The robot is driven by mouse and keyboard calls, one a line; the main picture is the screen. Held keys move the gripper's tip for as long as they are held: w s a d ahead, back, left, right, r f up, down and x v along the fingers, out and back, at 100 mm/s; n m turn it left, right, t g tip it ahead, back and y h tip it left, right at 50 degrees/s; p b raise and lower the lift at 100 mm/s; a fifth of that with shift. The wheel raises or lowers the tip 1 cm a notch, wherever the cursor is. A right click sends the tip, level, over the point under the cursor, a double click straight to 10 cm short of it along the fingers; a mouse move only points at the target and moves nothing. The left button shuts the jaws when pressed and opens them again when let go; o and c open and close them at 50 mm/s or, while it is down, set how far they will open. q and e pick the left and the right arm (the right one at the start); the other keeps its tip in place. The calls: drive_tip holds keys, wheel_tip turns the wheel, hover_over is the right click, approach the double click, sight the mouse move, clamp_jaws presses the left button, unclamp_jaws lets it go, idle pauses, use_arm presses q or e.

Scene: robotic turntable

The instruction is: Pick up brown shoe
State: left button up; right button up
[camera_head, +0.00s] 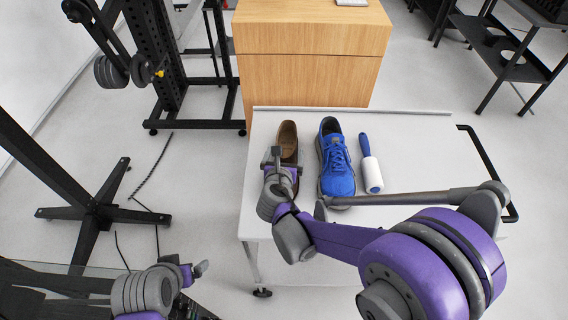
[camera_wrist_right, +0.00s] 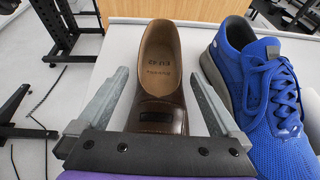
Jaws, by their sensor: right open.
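A brown shoe (camera_head: 288,138) stands on the white table at its left side, its opening toward the back. My right gripper (camera_head: 281,158) is over the front part of the shoe and hides it in the head view. In the right wrist view the brown shoe (camera_wrist_right: 161,72) shows its tan insole, and the two fingers of my right gripper (camera_wrist_right: 157,100) are spread open, one on each side of it. I cannot tell whether they touch it. My left gripper (camera_head: 201,268) is low at the left, away from the table; its jaws are too small to judge.
A blue sneaker (camera_head: 336,165) stands close to the right of the brown shoe. A white lint roller with a blue handle (camera_head: 371,170) lies beyond it. The white table (camera_head: 420,150) has free room at right. A wooden cabinet (camera_head: 310,60) stands behind.

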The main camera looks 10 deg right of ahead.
clamp_jaws()
idle(0.4)
drive_tip(key=shift+r, duration=0.1)
